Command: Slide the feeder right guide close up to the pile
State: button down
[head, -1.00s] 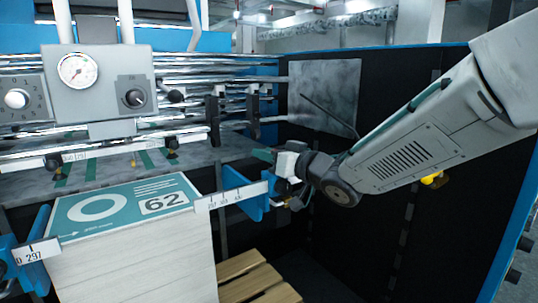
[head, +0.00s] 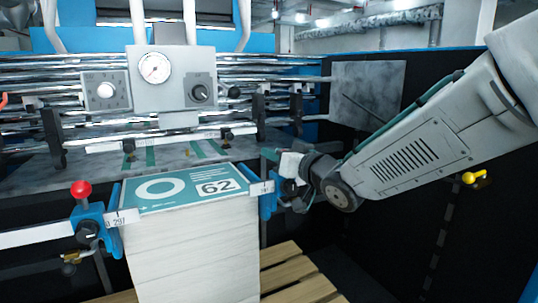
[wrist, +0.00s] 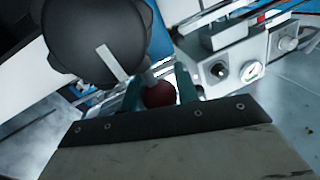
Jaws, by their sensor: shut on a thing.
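The pile (head: 190,255) is a tall white stack with a teal top sheet marked 62. The right guide (head: 268,204), a blue plate on a scale bar, stands at the pile's right side. Little or no gap shows between them, and I cannot tell whether they touch. My gripper (head: 291,180) is at the guide's right end, its fingers mostly hidden in the head view. In the wrist view, my gripper (wrist: 160,90) is shut on the guide's dark red knob (wrist: 160,94).
The left guide (head: 90,222) with its red knob (head: 81,189) stands at the pile's left side. A grey gauge panel (head: 165,78) and metal rollers are above and behind. A wooden pallet (head: 298,285) shows bare to the right of the pile.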

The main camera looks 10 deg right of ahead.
jog(key=c, duration=1.1)
grip_release()
jog(key=shift+o, duration=0.2)
jog(key=shift+s, duration=0.1)
jog(key=v, duration=0.7)
jog(key=shift+s+d, duration=0.25)
